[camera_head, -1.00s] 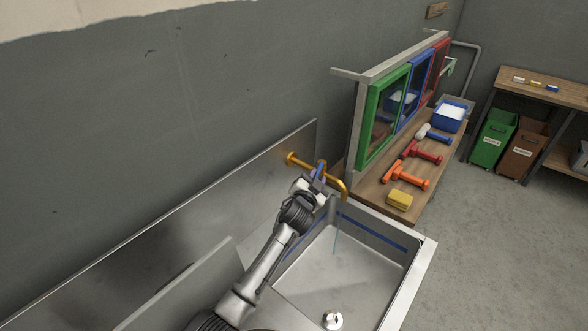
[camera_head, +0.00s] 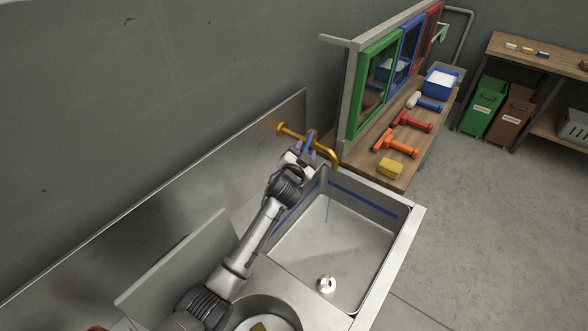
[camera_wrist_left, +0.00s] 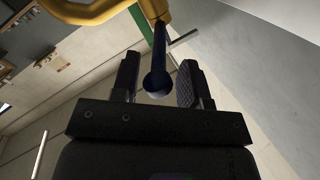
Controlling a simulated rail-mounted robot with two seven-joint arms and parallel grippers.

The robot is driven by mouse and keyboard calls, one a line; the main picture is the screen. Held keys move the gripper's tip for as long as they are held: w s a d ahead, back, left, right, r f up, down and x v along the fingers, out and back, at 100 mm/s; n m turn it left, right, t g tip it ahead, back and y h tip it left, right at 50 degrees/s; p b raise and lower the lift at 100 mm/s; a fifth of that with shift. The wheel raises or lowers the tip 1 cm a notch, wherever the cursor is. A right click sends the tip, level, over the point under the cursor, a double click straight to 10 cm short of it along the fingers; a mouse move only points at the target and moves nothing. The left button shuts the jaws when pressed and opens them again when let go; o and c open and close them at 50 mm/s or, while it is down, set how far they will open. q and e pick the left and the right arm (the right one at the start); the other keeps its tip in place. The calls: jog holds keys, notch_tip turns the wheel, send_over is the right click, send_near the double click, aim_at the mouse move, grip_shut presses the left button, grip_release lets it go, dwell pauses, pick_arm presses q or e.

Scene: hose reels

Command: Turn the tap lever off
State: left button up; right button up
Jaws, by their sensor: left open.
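The brass tap (camera_head: 328,154) sticks out from the metal back panel over the sink. Its blue lever (camera_head: 310,137) shows at the tap. In the left wrist view the lever (camera_wrist_left: 159,55) looks dark, with a round end, and hangs from the brass tap body (camera_wrist_left: 154,10). My left gripper (camera_head: 306,149) is at the lever. Its two fingers are apart, one on each side of the lever, and I see gaps beside it. A thin bluish stream of water (camera_head: 327,208) falls from the spout into the sink. My right gripper is not in view.
The metal sink (camera_head: 345,245) lies below the tap. A wooden bench (camera_head: 405,180) beside it holds a yellow sponge (camera_head: 390,168), orange and red nozzles and a blue bin (camera_head: 440,84). Coloured frames (camera_head: 373,85) stand close behind the tap. A grey panel (camera_head: 180,267) stands left of my arm.

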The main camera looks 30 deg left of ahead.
pick_arm(q)
jog(key=s+d, duration=0.1)
jog(key=s, duration=1.1)
jog(key=shift+d+p, duration=0.35)
jog(key=shift+p, duration=0.1)
